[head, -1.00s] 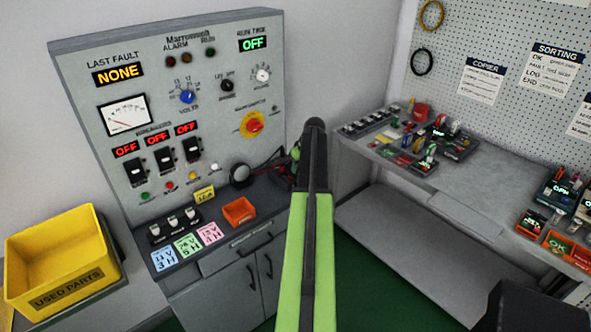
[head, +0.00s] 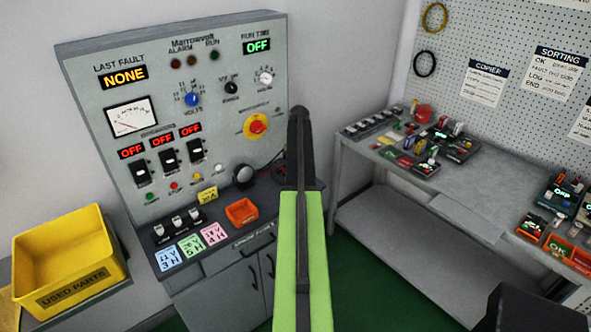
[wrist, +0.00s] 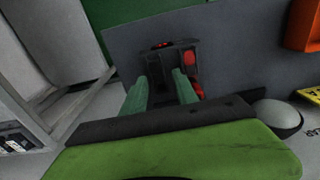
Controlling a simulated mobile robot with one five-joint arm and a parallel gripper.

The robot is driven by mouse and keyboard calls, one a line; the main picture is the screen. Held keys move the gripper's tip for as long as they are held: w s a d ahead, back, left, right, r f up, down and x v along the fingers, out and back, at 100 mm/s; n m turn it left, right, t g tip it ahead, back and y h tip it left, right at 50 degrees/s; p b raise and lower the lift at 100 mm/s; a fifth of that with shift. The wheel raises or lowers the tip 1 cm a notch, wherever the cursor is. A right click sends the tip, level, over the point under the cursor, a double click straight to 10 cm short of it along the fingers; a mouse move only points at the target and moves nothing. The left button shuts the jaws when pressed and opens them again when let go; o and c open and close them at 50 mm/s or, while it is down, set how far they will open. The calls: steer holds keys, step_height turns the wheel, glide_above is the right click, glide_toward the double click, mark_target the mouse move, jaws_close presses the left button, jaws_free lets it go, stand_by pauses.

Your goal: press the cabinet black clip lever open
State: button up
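In the wrist view a dark fixture with red parts (wrist: 172,60) stands on the grey cabinet ledge. It is probably the clip terminal; I cannot single out the black lever. My gripper (wrist: 160,82) has two green fingers, apart, pointing at this fixture. Its near part shows between and just beyond the fingertips; I cannot tell whether they touch it. In the head view my arm hides the fixture and the fingers. The grey cabinet (head: 225,120) stands at the left, with its panel of dials, switches and displays.
A yellow used parts bin (head: 70,287) stands at left. A grey workbench (head: 465,185) with devices stands at right, beyond a green floor gap.

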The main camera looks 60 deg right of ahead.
steer(key=shift+d, duration=0.1)
steer(key=shift+r, duration=0.1)
steer(key=shift+r+p, duration=0.3)
steer(key=shift+p, duration=0.15)
step_height(320, 180, up, 16)
steer(key=p, duration=1.6)
steer(key=shift+s+r, duration=0.25)
